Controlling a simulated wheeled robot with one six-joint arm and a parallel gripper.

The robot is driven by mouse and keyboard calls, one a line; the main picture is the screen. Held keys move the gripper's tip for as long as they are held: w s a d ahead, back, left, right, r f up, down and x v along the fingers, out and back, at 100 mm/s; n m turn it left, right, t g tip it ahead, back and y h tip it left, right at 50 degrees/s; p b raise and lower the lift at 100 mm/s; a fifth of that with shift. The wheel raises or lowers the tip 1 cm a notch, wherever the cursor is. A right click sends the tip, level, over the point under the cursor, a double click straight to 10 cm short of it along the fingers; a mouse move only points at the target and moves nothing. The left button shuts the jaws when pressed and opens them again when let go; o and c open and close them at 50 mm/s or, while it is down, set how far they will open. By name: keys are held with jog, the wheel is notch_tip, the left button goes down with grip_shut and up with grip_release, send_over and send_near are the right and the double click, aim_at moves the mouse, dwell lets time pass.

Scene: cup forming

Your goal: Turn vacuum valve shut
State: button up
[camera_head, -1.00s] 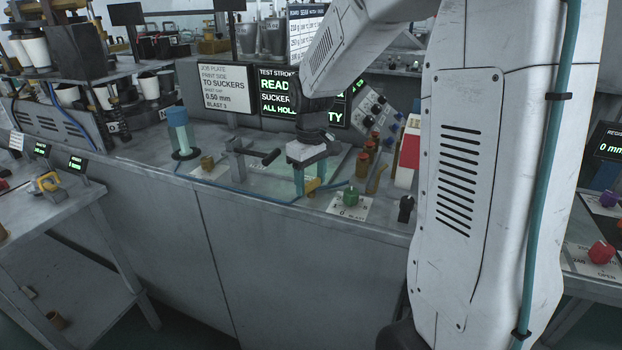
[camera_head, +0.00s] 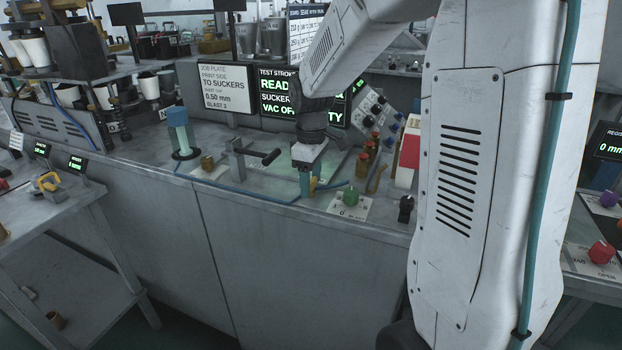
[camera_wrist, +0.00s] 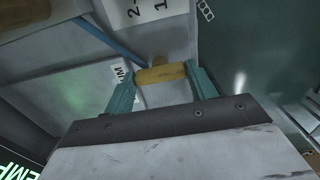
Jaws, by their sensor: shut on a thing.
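The vacuum valve handle (camera_wrist: 160,75) is a yellow-brown bar on a light label plate (camera_wrist: 133,94) that reads partly "UM". In the wrist view it sits between the two teal fingers of my gripper (camera_wrist: 160,82), which is shut on it. In the head view my gripper (camera_head: 307,184) points down at the bench top, and a small part of the yellow handle (camera_head: 313,184) shows beside the fingers. The display (camera_head: 287,92) behind has a line beginning "VAC OF", partly hidden by my wrist.
A black-handled lever (camera_head: 262,156) is to the left. A blue hose (camera_head: 235,190) runs along the bench.

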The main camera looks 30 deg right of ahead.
jog(key=o, duration=1)
jog(key=shift+r, duration=0.1)
notch_tip(320, 180, up, 8)
jog(key=shift+f, duration=0.15)
